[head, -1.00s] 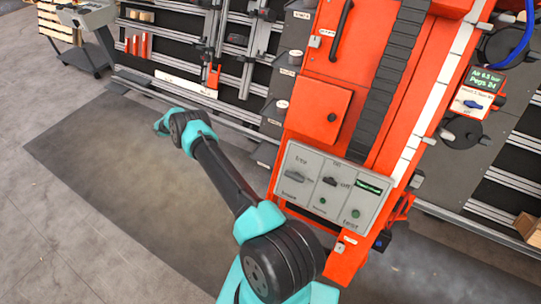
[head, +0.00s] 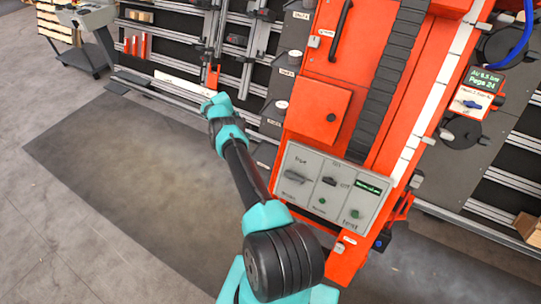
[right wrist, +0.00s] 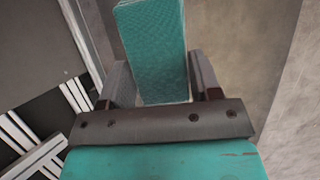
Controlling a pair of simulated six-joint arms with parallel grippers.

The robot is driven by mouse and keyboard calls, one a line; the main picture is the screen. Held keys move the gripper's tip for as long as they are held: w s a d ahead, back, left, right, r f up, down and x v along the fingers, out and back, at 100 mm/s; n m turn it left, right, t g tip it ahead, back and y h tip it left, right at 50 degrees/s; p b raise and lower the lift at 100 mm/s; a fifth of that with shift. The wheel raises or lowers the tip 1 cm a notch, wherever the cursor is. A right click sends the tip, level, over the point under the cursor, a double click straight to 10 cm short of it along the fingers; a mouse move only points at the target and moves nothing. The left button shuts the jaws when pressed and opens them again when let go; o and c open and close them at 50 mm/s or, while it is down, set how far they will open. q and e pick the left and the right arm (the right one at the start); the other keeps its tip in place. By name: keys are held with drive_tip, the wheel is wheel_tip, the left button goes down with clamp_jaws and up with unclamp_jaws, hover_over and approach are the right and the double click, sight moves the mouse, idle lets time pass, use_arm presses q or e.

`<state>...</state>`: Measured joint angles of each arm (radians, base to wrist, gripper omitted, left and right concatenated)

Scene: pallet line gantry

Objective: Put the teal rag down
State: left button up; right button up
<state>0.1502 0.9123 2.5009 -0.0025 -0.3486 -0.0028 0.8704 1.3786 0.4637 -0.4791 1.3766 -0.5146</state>
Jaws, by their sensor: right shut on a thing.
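The teal rag (right wrist: 155,45) shows in the right wrist view as a flat, textured, folded-looking piece. It stands up between the dark fingers of my right gripper (right wrist: 162,72), which is shut on it. The rag's far end runs to the top edge of that view. In the head view one of my teal and black arms reaches up and left over the dark floor area. I cannot make out its fingers or the rag there. My left gripper is not in view.
A tall orange machine with a grey switch panel (head: 331,187) stands right of the arm. Behind are racks with metal rails and a long low rail (head: 190,116). A grey cart (head: 85,50) stands at the far left. The dark floor area (head: 120,165) is clear.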

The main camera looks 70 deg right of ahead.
drive_tip(key=shift+s, duration=0.15)
drive_tip(key=shift+s, duration=0.7)
drive_tip(key=shift+s+a, duration=0.25)
drive_tip(key=shift+s, duration=0.3)
approach(270, 154)
drive_tip(key=x, duration=0.2)
drive_tip(key=shift+s+a+f, duration=0.15)
drive_tip(key=shift+s+a, duration=0.05)
drive_tip(key=shift+s, duration=0.1)
drive_tip(key=shift+s, duration=0.2)
drive_tip(key=x, duration=0.2)
drive_tip(key=shift+w+f, duration=0.1)
drive_tip(key=shift+f, duration=0.7)
drive_tip(key=shift+f, duration=0.15)
